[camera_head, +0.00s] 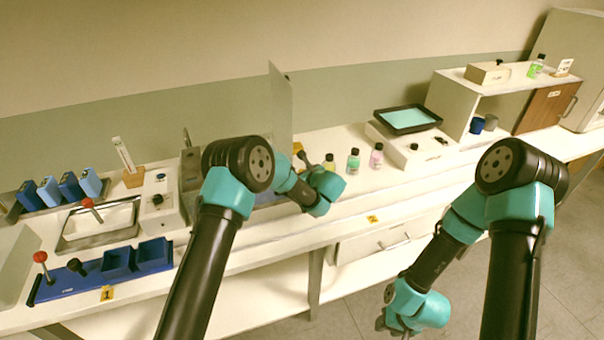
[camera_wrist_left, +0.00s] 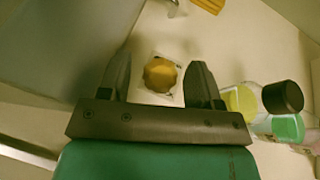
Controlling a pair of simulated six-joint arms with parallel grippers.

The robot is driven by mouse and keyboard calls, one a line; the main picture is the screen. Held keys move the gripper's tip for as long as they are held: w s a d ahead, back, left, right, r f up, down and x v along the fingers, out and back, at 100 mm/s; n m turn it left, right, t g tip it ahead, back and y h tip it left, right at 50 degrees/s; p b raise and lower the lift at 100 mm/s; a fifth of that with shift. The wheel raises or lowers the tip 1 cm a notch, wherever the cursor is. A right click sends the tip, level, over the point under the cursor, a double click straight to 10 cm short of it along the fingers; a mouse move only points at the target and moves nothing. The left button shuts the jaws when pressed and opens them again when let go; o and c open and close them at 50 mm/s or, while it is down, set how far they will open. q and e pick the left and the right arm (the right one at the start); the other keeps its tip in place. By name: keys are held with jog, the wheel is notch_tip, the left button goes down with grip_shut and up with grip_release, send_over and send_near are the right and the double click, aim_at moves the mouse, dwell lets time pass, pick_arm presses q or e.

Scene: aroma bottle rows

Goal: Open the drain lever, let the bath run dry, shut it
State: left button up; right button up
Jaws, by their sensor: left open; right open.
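A lever with a red ball (camera_head: 88,203) stands at the bath (camera_head: 68,238), a pale metal-rimmed basin at left. Another red-ball lever (camera_head: 40,258) stands on a blue base in front of it. I cannot tell which is the drain lever, nor the basin's liquid level. My left gripper (camera_head: 303,160) is over the bench right of the upright panel, well right of both levers. In the left wrist view its open fingers (camera_wrist_left: 158,75) are empty, framing an amber round piece (camera_wrist_left: 160,74) on a white square. My right gripper (camera_head: 381,322) hangs low before the bench, open, its fingers barely visible.
Bottles with yellow (camera_head: 329,162), green (camera_head: 353,160) and pink (camera_head: 376,157) contents stand right of my left gripper. A thin upright panel (camera_head: 281,105) is behind it. A blue rack (camera_head: 110,268) lies at front left. A black tray (camera_head: 407,119) sits further right.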

pick_arm(q)
jog(key=shift+w+a+f, duration=0.15)
jog(key=shift+w+a, duration=0.05)
jog(key=shift+w, duration=0.1)
grip_shut()
dwell(0.5)
